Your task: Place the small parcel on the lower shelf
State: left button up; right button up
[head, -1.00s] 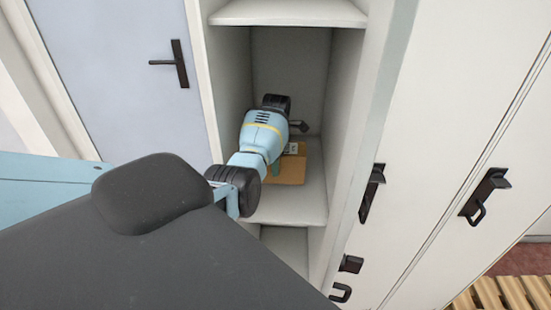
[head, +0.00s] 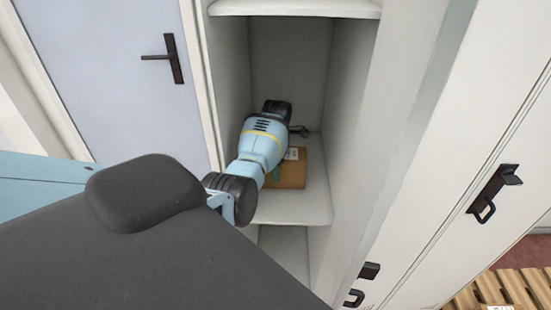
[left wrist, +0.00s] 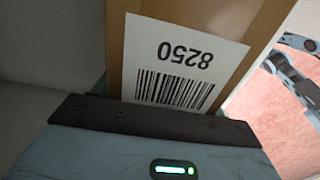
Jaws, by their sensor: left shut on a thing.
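The small parcel (head: 290,174) is a brown box with a white label, inside the open cabinet compartment. In the left wrist view the parcel (left wrist: 265,25) fills the top middle, its label reading 8250 with a barcode. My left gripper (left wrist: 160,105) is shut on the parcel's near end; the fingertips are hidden. In the head view my left arm reaches into the compartment and covers part of the parcel. The parcel is over the lower shelf board (head: 300,211); I cannot tell if it rests on it. My right gripper is not in view.
An upper shelf board (head: 295,8) spans above, with a side wall (head: 350,110) at the right. Another space (head: 287,250) opens below the lower board. A blue-grey door (head: 100,60) stands left. Pale doors with dark handles (head: 493,192) stand right, near a wooden pallet (head: 495,290).

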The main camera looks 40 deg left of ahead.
pick_arm(q)
jog(key=shift+w+d+r, duration=0.1)
jog(key=shift+w+r, duration=0.15)
jog(key=shift+f, duration=0.2)
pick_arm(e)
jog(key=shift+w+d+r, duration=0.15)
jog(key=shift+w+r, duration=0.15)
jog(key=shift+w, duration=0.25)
pick_arm(q)
jog(key=o, duration=1.4)
jog(key=shift+s, duration=0.1)
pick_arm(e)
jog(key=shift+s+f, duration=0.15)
pick_arm(q)
notch_tip(320, 180, up, 11)
jog(key=shift+f+p, duration=0.1)
jog(key=shift+p, duration=0.4)
jog(key=shift+r, duration=0.7)
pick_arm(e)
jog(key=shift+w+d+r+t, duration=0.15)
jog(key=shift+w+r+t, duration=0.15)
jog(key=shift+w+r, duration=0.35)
